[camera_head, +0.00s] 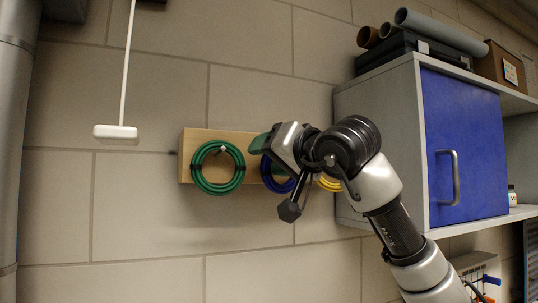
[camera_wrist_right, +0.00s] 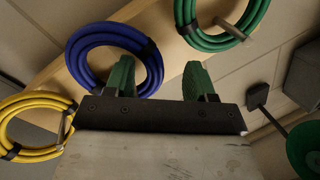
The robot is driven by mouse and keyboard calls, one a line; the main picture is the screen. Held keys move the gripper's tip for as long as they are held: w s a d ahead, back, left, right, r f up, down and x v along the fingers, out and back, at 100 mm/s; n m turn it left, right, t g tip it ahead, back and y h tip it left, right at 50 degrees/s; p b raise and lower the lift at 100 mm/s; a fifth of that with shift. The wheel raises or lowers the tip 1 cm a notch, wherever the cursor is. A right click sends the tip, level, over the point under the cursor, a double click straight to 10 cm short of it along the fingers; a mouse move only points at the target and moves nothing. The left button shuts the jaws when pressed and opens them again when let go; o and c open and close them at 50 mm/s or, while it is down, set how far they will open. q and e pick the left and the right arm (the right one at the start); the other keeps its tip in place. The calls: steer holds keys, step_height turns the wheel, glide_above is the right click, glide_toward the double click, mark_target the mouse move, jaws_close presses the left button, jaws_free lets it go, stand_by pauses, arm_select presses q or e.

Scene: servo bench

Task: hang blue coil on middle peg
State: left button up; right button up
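The blue coil (camera_head: 277,178) is at the middle of a wooden board (camera_head: 188,160) on the wall, partly hidden behind my right gripper (camera_head: 262,145). In the right wrist view the blue coil (camera_wrist_right: 78,58) is a ring with a dark wrap. The gripper's two green fingers (camera_wrist_right: 159,78) are spread apart; the left one overlaps the coil's lower right rim, and part of the rim shows in the gap. I cannot tell whether they touch. The middle peg is hidden, so I cannot tell whether the coil hangs on it. My left gripper is not in view.
A green coil (camera_head: 200,176) hangs on a peg to the left, and a yellow coil (camera_head: 330,184) is to the right, also on a peg (camera_wrist_right: 64,128). A blue-doored cabinet (camera_head: 465,145) juts out at right. A white block (camera_head: 115,133) hangs on a rod at left.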

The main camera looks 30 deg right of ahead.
steer(key=shift+d, duration=0.15)
steer(key=shift+s, duration=0.1)
steer(key=s+d+b, duration=0.2)
steer(key=s+b, duration=0.2)
steer(key=s, duration=0.6)
steer(key=shift+s+b, duration=0.15)
steer(key=shift+b, duration=0.2)
